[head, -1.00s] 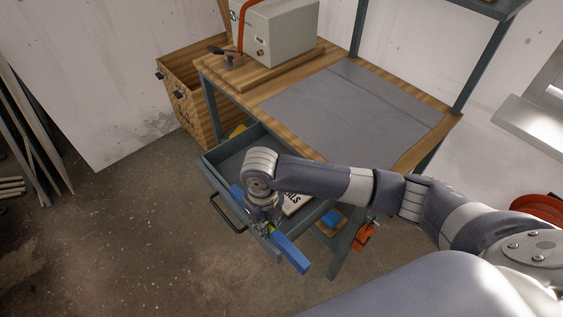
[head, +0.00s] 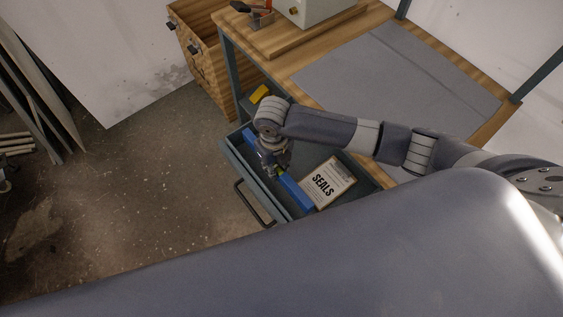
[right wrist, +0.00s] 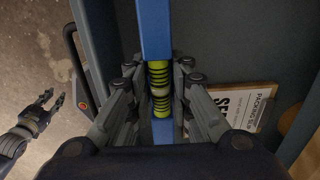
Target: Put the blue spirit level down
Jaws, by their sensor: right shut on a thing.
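The blue spirit level (head: 292,191) is in my right gripper (head: 275,171), whose fingers are shut around its middle. In the right wrist view the level (right wrist: 155,25) runs lengthwise between the ribbed green-yellow finger pads of the right gripper (right wrist: 160,88). The level lies along the front wall of the open grey-blue drawer (head: 240,170), within its outline. I cannot tell whether it touches the drawer floor. My left gripper (right wrist: 52,101) shows at the left of the right wrist view, open and empty, outside the drawer above the floor.
The dark drawer handle (head: 254,203) sticks out in front. The workbench (head: 290,60) stands behind, with a yellow object (head: 259,94) below its top.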

